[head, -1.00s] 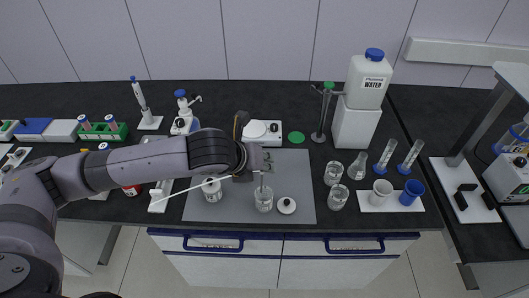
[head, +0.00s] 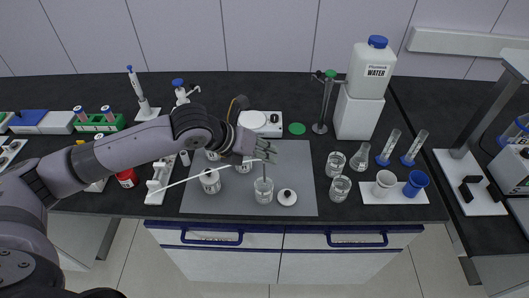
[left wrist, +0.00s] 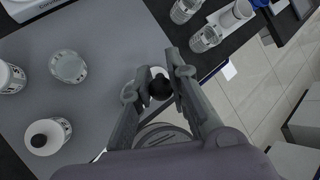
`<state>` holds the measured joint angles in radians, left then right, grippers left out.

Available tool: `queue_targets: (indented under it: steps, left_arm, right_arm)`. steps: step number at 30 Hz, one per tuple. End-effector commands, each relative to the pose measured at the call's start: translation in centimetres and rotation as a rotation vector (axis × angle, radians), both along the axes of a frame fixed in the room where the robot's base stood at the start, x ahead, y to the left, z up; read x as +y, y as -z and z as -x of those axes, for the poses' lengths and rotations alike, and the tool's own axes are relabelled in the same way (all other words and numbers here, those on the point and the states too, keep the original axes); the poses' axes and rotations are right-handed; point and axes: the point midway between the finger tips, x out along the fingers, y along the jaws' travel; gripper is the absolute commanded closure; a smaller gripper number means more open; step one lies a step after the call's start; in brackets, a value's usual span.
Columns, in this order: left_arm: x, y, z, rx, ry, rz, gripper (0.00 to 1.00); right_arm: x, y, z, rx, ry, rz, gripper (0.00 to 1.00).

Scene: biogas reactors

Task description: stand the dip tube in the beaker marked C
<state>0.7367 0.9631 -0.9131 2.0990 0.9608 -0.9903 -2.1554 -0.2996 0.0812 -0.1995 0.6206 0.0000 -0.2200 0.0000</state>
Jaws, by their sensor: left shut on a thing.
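More clear beakers stand right of the mat (head: 340,189). I cannot read a C on any.
A white lid with a dark knob (head: 287,198) lies right of the mat beaker. White labelled bottles (head: 210,182) stand to its left. A hotplate (head: 260,122), a metal stand (head: 325,105) and a water container (head: 367,75) are behind. The mat's right front is mostly clear.

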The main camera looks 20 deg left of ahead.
Motion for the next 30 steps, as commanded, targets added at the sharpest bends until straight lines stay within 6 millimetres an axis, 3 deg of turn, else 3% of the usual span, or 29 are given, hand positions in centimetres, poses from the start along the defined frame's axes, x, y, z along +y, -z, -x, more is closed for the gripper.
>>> queue_targets:
  steps: [2,21,30]
  left_arm:
    - [0.0,1.2,0.0,-0.001,0.001,0.0,1.0]
    - [0.0,7.2,0.0,0.001,-0.001,0.0,1.0]
    - [0.0,8.1,0.0,0.0,-0.001,-0.001,1.0]
  right_arm:
    - [0.0,1.4,0.0,0.0,0.0,0.0,0.47]
    - [0.2,3.9,0.1,0.001,0.0,-0.003,0.47]
    - [0.2,4.2,0.1,0.001,0.0,-0.003,0.47]
